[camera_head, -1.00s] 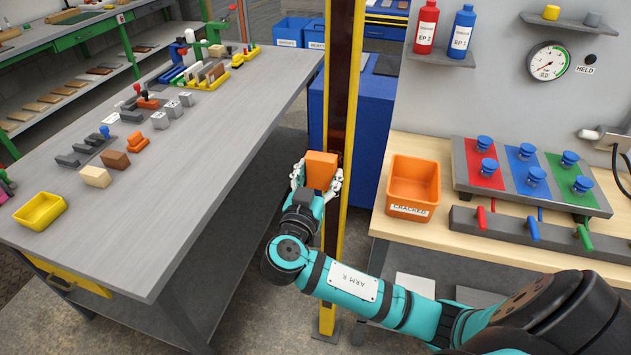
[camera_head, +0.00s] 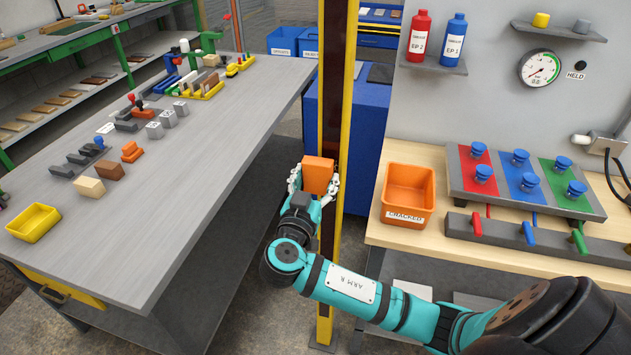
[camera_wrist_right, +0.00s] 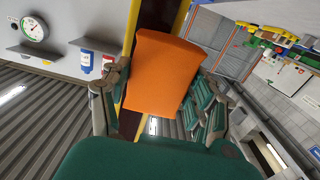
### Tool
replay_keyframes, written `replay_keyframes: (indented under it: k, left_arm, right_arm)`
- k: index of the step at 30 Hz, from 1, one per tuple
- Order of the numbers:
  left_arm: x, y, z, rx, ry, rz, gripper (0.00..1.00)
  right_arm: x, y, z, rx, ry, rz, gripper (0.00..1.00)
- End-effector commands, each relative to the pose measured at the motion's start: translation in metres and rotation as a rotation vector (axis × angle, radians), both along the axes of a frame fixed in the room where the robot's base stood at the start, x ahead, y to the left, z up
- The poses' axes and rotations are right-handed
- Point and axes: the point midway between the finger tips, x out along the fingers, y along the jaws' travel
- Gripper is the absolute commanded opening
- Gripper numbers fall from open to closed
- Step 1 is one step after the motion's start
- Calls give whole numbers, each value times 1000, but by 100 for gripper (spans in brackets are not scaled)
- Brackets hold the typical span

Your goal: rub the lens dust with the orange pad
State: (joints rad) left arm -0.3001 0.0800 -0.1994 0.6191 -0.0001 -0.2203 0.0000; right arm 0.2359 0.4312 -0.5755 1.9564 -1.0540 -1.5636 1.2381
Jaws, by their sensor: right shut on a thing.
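My right gripper (camera_head: 315,186) is shut on the orange pad (camera_head: 318,174), with a finger on each side. The pad also shows large in the right wrist view (camera_wrist_right: 161,73). It is in front of a yellow upright post (camera_head: 356,90) with a long dark brownish strip, which looks like the lens (camera_head: 334,80). I cannot tell whether the pad touches the strip. The pad hides part of the strip, and dust is not clearly visible on it. My left gripper is not in view.
A long grey table (camera_head: 190,170) with blocks, tools and a yellow tray (camera_head: 34,223) is at left. A blue cabinet (camera_head: 372,130) stands behind the post.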

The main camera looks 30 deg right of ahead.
Motion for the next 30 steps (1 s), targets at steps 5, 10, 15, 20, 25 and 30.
replay_keyframes:
  k: [5,10,15,20,25,30]
  left_arm:
    - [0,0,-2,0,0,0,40]
    - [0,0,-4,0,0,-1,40]
    - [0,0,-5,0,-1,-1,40]
    - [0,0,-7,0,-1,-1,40]
    - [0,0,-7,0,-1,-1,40]
    - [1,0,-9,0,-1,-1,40]
  right_arm:
    - [3,-3,0,-1,-1,-1,35]
    - [5,-6,0,-1,-1,-1,35]
    - [7,-8,0,-1,-1,-1,35]
    - [9,-11,0,-1,-1,-1,35]
    - [9,-12,0,-1,0,0,35]
    - [0,-20,-1,-1,1,-2,35]
